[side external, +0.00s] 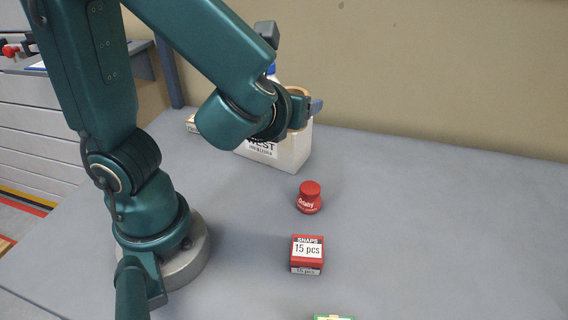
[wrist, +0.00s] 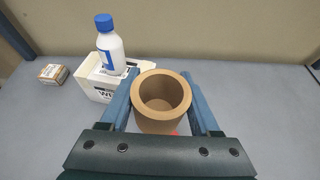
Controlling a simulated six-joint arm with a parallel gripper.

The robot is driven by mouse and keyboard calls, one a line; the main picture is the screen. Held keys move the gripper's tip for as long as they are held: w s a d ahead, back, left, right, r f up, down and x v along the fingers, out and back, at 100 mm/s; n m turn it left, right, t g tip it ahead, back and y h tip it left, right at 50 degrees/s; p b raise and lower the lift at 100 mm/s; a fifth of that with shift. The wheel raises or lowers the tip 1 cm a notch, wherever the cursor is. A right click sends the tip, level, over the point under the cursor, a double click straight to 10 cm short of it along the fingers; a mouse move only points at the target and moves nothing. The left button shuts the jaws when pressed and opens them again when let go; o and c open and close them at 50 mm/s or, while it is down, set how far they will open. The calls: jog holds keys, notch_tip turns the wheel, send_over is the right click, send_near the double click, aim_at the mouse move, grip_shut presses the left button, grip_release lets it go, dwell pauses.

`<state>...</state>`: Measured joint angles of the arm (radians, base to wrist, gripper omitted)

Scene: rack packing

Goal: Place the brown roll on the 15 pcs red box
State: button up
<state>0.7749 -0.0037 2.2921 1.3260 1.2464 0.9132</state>
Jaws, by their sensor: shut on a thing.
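The brown roll (wrist: 162,97) is a hollow tan cylinder, held between the two blue fingers of my gripper (wrist: 164,100) in the wrist view. In the side external view the roll (side external: 297,110) is partly hidden by my gripper (side external: 302,106), which is raised above the table near the white box. The red box marked "SNAPS 15 pcs" (side external: 307,254) sits on the table, nearer the camera than the roll, with nothing on its top. In the wrist view I cannot make out the red box.
A white box marked "WEST" (side external: 288,152) stands behind, with a blue-capped white bottle (wrist: 110,46) on it. A small brown box (wrist: 53,73) is beside it. A red round-topped item (side external: 310,197) stands between the white box and the red box. A green item (side external: 334,317) shows at the bottom edge. The table's right side is clear.

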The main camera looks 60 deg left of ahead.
jog(key=s+f+n+g+y, duration=0.1)
jog(key=s+f+n+g, duration=0.3)
jog(key=s+n+g, duration=0.45)
jog(key=s+f+n+g+y, duration=0.1)
jog(key=s+f+n+g, duration=0.4)
jog(key=n+g, duration=0.55)
jog(key=d+r+n+g+h, duration=0.1)
jog(key=d+r+n+h, duration=0.1)
jog(key=d+n+h, duration=0.5)
jog(key=d+r+n+g+h, duration=0.1)
jog(key=d+r+n+h, duration=0.15)
jog(key=n+h, duration=0.8)
jog(key=w+a+r+n+t+h, duration=0.1)
jog(key=w+a+n+t+h, duration=0.4)
jog(key=w+n+t+h, duration=0.3)
jog(key=t+y, duration=0.1)
send_over(315, 260)
jog(key=shift+n, duration=0.25)
notch_tip(315, 260, down, 7)
jog(key=shift+r, duration=0.1)
jog(key=shift+f, duration=2.05)
